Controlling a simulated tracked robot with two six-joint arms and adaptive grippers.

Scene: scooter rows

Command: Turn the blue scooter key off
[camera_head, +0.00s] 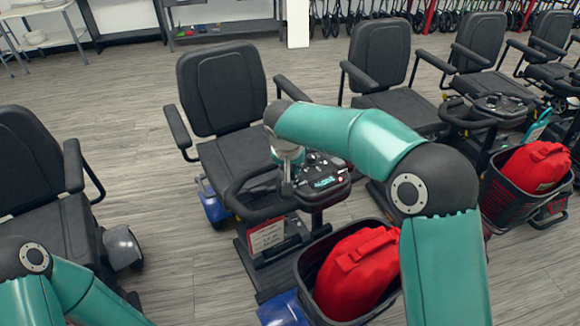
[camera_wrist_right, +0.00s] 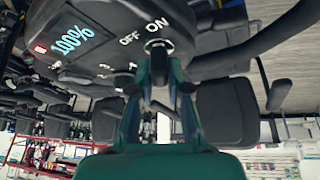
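The blue scooter, with blue body panels (camera_head: 283,310), stands in the middle of the head view. Its dark console (camera_head: 335,168) has a small lit screen, which reads 100% in the right wrist view (camera_wrist_right: 68,40). The console's round key switch (camera_wrist_right: 157,44) sits by the OFF and ON labels. My right gripper (camera_head: 287,185) points down at the console's left part. In the right wrist view its two fingers (camera_wrist_right: 160,78) are on either side of a dark piece below the switch, probably the key. Whether they grip it is unclear. My left arm is at bottom left; its gripper is out of view.
A black seat (camera_head: 222,85) with armrests is behind the console, and a basket with a red bag (camera_head: 355,272) is in front. Other scooters stand left and right; one has a red bag (camera_head: 537,167). Grey floor (camera_head: 170,265) is open left of the blue scooter.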

